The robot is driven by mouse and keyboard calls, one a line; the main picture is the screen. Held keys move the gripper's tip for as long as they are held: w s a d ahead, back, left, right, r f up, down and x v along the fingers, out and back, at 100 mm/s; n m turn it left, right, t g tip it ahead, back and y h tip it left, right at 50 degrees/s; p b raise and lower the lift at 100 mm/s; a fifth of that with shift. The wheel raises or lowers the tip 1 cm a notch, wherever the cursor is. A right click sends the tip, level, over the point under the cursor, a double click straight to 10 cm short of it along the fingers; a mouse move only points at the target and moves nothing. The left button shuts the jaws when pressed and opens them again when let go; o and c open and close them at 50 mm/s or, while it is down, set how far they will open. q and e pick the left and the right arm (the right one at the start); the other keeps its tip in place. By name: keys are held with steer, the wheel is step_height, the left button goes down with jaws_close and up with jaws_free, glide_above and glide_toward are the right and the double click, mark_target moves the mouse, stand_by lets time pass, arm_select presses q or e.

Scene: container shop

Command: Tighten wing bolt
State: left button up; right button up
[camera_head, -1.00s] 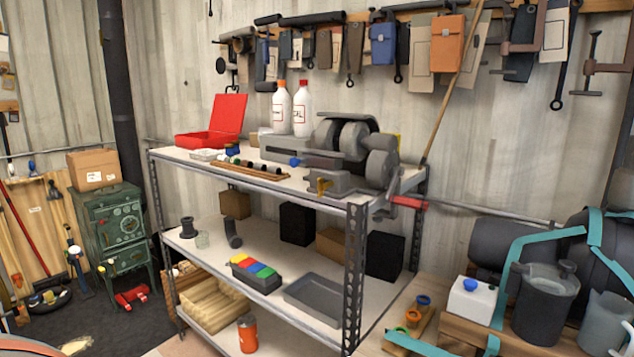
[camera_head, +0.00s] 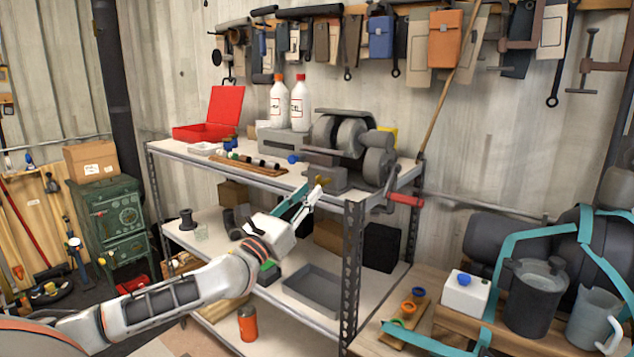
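A small yellow part (camera_head: 322,181), which looks like the wing bolt, is on the front of the grey bench machine (camera_head: 345,150) at the right end of the shelf's top board. My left gripper (camera_head: 309,194) is up at the shelf's front edge, with its tips just below and left of the yellow part. I cannot tell whether they touch it or whether the fingers are open or shut. A blue knob (camera_head: 293,159) shows on the machine's left side. My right gripper is not in view.
The metal shelf's corner post (camera_head: 353,270) stands just right of my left gripper. A crank with a red handle (camera_head: 405,199) sticks out at the right. White bottles (camera_head: 299,107) and an open red case (camera_head: 220,112) stand on the top board.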

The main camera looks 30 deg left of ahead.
mark_target(322, 183)
arm_select(q)
steer(key=shift+p+x, duration=0.4)
steer(key=shift+x, duration=1.75)
jaws_close()
